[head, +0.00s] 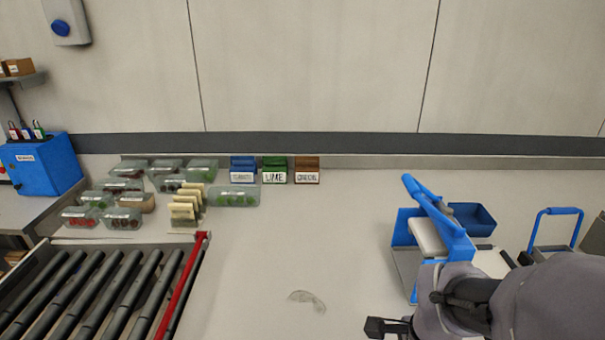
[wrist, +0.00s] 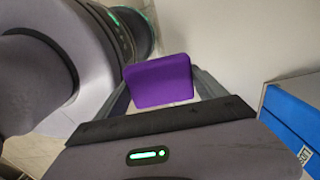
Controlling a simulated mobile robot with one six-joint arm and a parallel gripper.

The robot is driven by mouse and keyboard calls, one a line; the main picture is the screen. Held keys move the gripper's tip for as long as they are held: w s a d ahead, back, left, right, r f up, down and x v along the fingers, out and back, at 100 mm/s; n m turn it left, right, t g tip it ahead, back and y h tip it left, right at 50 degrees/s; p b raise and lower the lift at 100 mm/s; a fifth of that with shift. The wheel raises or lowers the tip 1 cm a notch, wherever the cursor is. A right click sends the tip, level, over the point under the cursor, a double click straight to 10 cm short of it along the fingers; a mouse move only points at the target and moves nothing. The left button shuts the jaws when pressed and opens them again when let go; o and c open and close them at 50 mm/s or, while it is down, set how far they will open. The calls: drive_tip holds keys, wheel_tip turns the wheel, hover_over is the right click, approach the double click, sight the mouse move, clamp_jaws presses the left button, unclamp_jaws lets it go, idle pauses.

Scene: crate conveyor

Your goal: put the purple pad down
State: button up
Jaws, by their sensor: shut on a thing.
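The purple pad (wrist: 158,82) shows in the wrist view as a flat rounded rectangle held between the fingers of my gripper (wrist: 160,85). My gripper is shut on it, one dark finger at each side. Behind the pad the wrist view shows a pale surface; I cannot tell how far the pad is from it. In the head view my arm is at the lower right, with a dark part of the gripper (head: 388,327) at the bottom edge. The pad does not show in the head view.
A blue device (head: 437,215) stands beside my arm, with a blue bin (head: 474,214) behind it. Clear containers (head: 235,196) and labelled boxes (head: 274,176) stand at the back left. A roller conveyor (head: 95,290) is at the lower left. The middle of the counter (head: 310,235) is mostly clear.

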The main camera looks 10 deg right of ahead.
drive_tip(key=w+d+r+p, duration=0.1)
drive_tip(key=w+d+p, duration=0.1)
drive_tip(key=p, duration=0.3)
drive_tip(key=shift+r, duration=0.15)
drive_tip(key=w+d+f, duration=0.1)
drive_tip(key=w+d, duration=0.1)
drive_tip(key=w+d+b, duration=0.1)
drive_tip(key=w+d, duration=0.2)
drive_tip(key=w+d+f, duration=0.1)
drive_tip(key=w+d, duration=0.1)
drive_tip(key=shift+w+d+f+b, duration=0.15)
drive_tip(key=shift+d+f+b, duration=0.2)
drive_tip(key=shift+w+d+f, duration=0.1)
drive_tip(key=shift+d+f, duration=0.05)
drive_tip(key=shift+f, duration=0.1)
wheel_tip(320, 180, down, 3)
drive_tip(key=shift+f+b, duration=0.1)
drive_tip(key=shift+b, duration=0.9)
drive_tip(key=shift+r, duration=0.2)
